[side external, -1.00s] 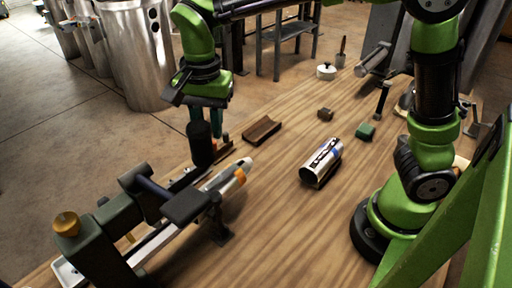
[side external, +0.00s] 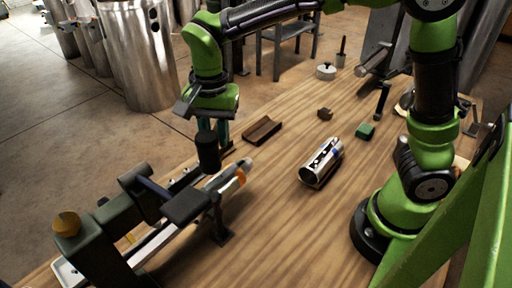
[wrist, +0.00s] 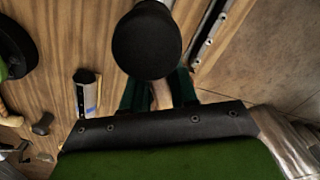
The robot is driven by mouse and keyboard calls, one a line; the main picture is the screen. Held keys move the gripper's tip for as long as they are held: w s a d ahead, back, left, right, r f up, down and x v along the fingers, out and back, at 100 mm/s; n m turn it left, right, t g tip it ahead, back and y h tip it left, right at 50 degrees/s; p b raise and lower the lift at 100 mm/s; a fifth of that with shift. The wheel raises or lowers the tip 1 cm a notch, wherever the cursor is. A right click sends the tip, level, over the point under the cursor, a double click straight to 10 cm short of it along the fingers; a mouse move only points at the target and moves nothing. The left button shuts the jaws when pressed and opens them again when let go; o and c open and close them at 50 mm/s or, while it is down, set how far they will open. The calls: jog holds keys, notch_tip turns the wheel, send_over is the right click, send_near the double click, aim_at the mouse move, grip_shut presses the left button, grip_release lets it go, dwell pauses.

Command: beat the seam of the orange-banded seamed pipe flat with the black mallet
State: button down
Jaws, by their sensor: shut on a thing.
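The orange-banded seamed pipe (side external: 224,182) lies on the dark bench tool at the left of the table, its orange band near its right end. My gripper (side external: 214,134) is shut on the black mallet (side external: 207,152). The mallet's black head hangs just over or behind the pipe's left part; I cannot tell whether they touch. In the wrist view the mallet head (wrist: 147,42) is large at the top, and a bit of its wooden handle shows between the teal fingers of my gripper (wrist: 160,92). The pipe's seam is not clear in either view.
A second silver pipe with a blue band (side external: 322,162) lies mid-table. A brown grooved block (side external: 262,130), a small brown block (side external: 325,114) and a green block (side external: 365,131) lie further back. The dark bench tool (side external: 135,215) fills the left front. Bare wood lies front-centre.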

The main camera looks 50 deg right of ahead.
jog(key=shift+r, duration=0.1)
dwell(0.3)
notch_tip(320, 180, down, 5)
jog(key=shift+r, duration=0.1)
notch_tip(320, 180, up, 5)
dwell(0.3)
jog(key=shift+f, duration=0.2)
